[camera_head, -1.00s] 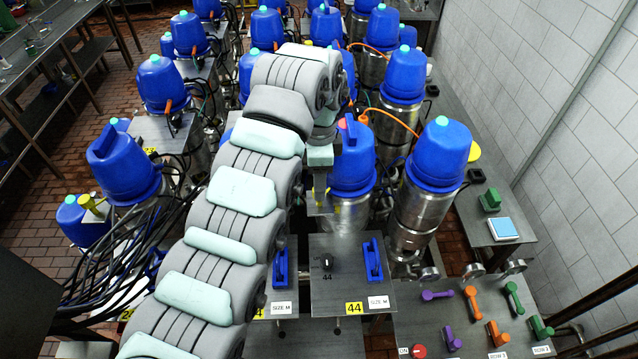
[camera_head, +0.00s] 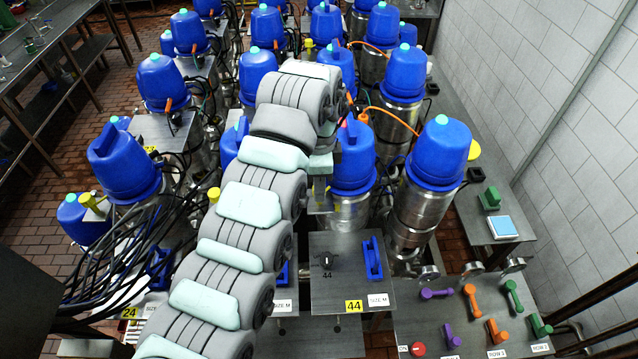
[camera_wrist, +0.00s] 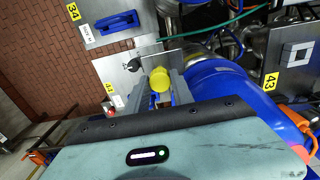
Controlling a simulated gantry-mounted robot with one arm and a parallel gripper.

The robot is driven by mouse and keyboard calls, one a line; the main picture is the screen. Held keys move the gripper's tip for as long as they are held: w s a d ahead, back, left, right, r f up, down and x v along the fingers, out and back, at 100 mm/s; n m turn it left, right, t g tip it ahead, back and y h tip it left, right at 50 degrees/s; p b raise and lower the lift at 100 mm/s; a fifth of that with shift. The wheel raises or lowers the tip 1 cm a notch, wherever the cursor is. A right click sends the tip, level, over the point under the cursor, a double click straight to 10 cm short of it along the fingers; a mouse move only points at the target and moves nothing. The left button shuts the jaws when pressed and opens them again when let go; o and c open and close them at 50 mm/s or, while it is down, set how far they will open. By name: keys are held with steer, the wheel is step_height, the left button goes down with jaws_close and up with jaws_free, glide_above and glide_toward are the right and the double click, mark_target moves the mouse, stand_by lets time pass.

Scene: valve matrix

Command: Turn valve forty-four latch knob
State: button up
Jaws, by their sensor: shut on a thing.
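The valve forty-four latch knob (camera_wrist: 160,77) is yellow and rounded. In the wrist view it sits between the fingers of my gripper (camera_wrist: 161,86), which is shut on it. In the head view my gripper (camera_head: 320,196) is in front of the blue-capped valve (camera_head: 352,160) and just behind the plate of station 44 (camera_head: 335,290); the knob is mostly hidden there by the gripper. The yellow 44 label (camera_head: 353,306) is on the front of that plate, and it also shows in the wrist view (camera_wrist: 110,89).
The station 44 plate carries a small black knob (camera_head: 327,260) and a blue handle (camera_head: 372,259). Another blue-capped valve (camera_head: 435,155) stands close on the right. A bench with coloured handles (camera_head: 470,300) is at lower right. Black cables (camera_head: 110,265) crowd the left.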

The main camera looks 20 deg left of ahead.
jaws_close()
steer(key=shift+n, duration=0.4)
steer(key=n+b, duration=0.1)
steer(key=n, duration=0.2)
steer(key=n+b, duration=0.1)
steer(key=n, duration=0.2)
steer(key=shift+n, duration=0.4)
steer(key=n+b, duration=0.1)
steer(key=n, duration=0.8)
steer(key=shift+b, duration=0.35)
steer(key=o, duration=0.6)
jaws_free()
